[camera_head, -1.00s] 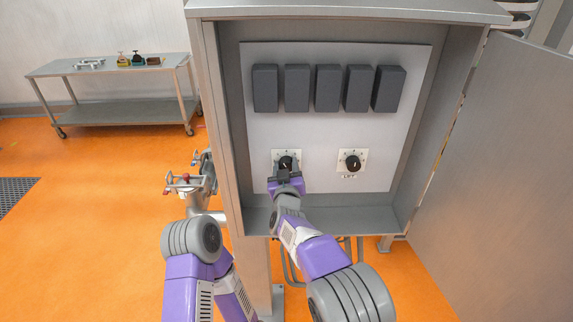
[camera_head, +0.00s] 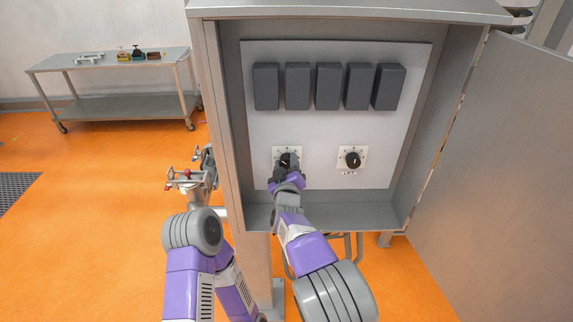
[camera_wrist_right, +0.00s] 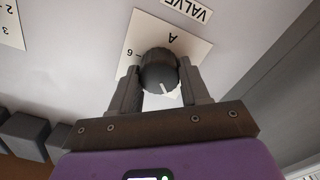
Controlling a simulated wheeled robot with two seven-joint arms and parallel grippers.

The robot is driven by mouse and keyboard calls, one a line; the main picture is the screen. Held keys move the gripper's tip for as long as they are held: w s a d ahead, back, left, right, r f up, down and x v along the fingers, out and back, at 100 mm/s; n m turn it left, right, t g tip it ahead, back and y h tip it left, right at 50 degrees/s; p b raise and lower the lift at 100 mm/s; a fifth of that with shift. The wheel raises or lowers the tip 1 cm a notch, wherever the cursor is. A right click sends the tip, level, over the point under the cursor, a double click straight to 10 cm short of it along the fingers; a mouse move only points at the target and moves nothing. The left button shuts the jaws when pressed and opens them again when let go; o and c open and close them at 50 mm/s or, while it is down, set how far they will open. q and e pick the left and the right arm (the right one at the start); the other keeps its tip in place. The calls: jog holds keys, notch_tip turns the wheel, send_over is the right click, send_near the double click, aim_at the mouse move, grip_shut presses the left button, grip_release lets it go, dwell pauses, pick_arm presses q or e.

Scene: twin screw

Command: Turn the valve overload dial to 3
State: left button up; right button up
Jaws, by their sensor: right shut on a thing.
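The valve overload dial (camera_head: 288,159) is a black knob on a white scale plate, at the left of the cabinet's back panel. In the right wrist view the black knob (camera_wrist_right: 158,70) sits between the two fingers, beside a "VALVE" label (camera_wrist_right: 188,10) seen upside down.
A second dial (camera_head: 353,159), labelled lift, is to the right. Several dark grey blocks (camera_head: 327,87) line the panel above. The cabinet's side wall (camera_head: 222,130) and open door (camera_head: 500,170) flank the space. A trolley (camera_head: 110,65) stands far left.

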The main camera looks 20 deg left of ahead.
jog(key=o, duration=1)
jog(key=b+v, duration=0.1)
jog(key=v, duration=0.6)
jog(key=shift+s+d+b, duration=0.1)
jog(key=shift+s+b, duration=0.2)
jog(key=shift+b, duration=0.05)
